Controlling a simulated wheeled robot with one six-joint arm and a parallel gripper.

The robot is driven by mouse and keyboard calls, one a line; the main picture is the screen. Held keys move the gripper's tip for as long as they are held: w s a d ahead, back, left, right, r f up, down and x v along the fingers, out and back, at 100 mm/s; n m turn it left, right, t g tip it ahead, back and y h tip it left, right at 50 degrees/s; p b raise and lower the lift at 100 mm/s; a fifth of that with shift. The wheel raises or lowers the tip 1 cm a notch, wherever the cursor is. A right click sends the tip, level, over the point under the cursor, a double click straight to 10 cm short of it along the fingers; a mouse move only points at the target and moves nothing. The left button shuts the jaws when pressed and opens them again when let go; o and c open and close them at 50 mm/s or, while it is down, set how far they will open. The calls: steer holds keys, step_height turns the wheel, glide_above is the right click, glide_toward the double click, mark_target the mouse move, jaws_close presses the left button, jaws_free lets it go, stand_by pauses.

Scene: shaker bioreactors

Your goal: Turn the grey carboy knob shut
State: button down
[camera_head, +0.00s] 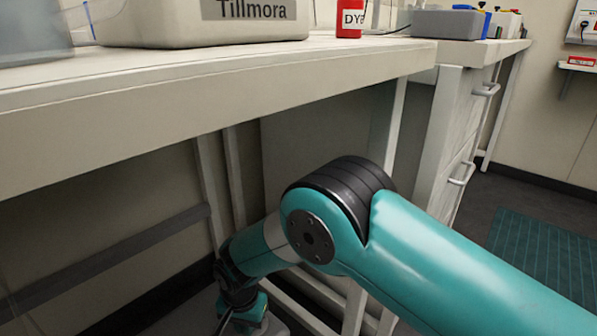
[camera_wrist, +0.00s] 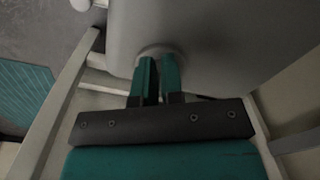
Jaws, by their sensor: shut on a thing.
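In the wrist view a large smooth grey body (camera_wrist: 225,40), which looks like the carboy, fills the upper middle and right. A pale round collar (camera_wrist: 157,50) shows on its near face. My gripper (camera_wrist: 158,64) has its two teal fingers close together against this collar, shut on the grey knob. The knob itself is mostly hidden between the fingers, so its turn angle cannot be told. In the head view my arm reaches down under the bench at lower left, and the fingertips and knob cannot be made out.
The bench (camera_head: 200,100) overhangs my arm, with pale legs (camera_head: 232,175) and a dark rail (camera_head: 110,262) below. On top stand a Tillmora box (camera_head: 190,30) and a red DYE bottle (camera_head: 350,18). A drawer unit (camera_head: 447,150) is at right. A teal floor mat (camera_head: 545,265) lies beyond.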

steer(key=shift+d+f, duration=0.35)
steer(key=shift+f, duration=0.3)
steer(key=shift+s+a, duration=0.1)
steer(key=shift+s, duration=0.25)
steer(key=shift+s+r+p, duration=0.1)
steer(key=shift+r+p, duration=0.25)
steer(key=shift+p, duration=0.25)
steer(key=r+p, duration=0.1)
steer(key=r, duration=0.1)
steer(key=r+p, duration=0.3)
steer(key=shift+a+r, duration=0.25)
steer(key=shift+r, duration=0.1)
steer(key=shift+d, duration=0.1)
